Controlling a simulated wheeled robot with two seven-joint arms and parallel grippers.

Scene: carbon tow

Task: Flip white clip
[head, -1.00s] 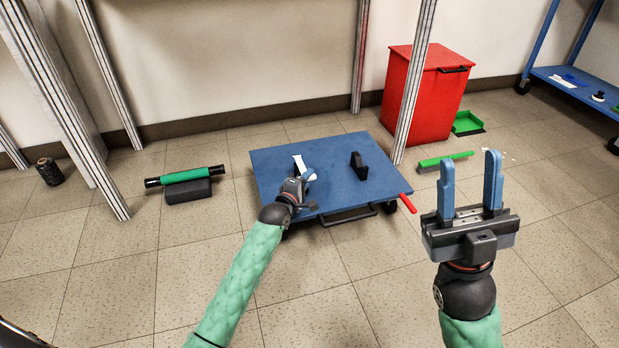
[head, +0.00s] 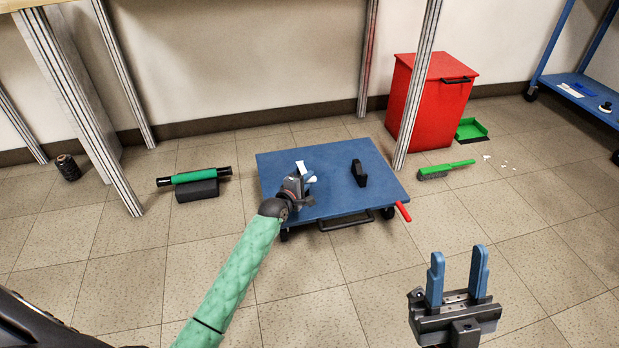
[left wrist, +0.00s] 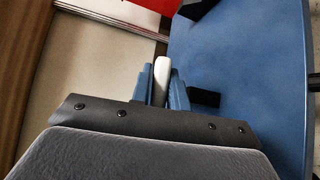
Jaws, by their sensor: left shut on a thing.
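The white clip (head: 300,168) is at my left gripper (head: 306,180), over the left part of the blue platform cart (head: 335,160). In the left wrist view the white clip (left wrist: 162,75) stands between the two blue fingers (left wrist: 160,85), which are shut on it. The gripper hides much of the clip in the head view. I cannot tell whether the clip touches the cart top. My right gripper (head: 458,278) is open and empty at the lower right, over bare floor.
A black block (head: 359,173) stands on the cart. A red bin (head: 440,100), green dustpan (head: 471,131) and green brush (head: 447,169) are to the right. A green roller (head: 195,175) on a dark block lies at left. Metal posts rise near the cart. Floor in front is clear.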

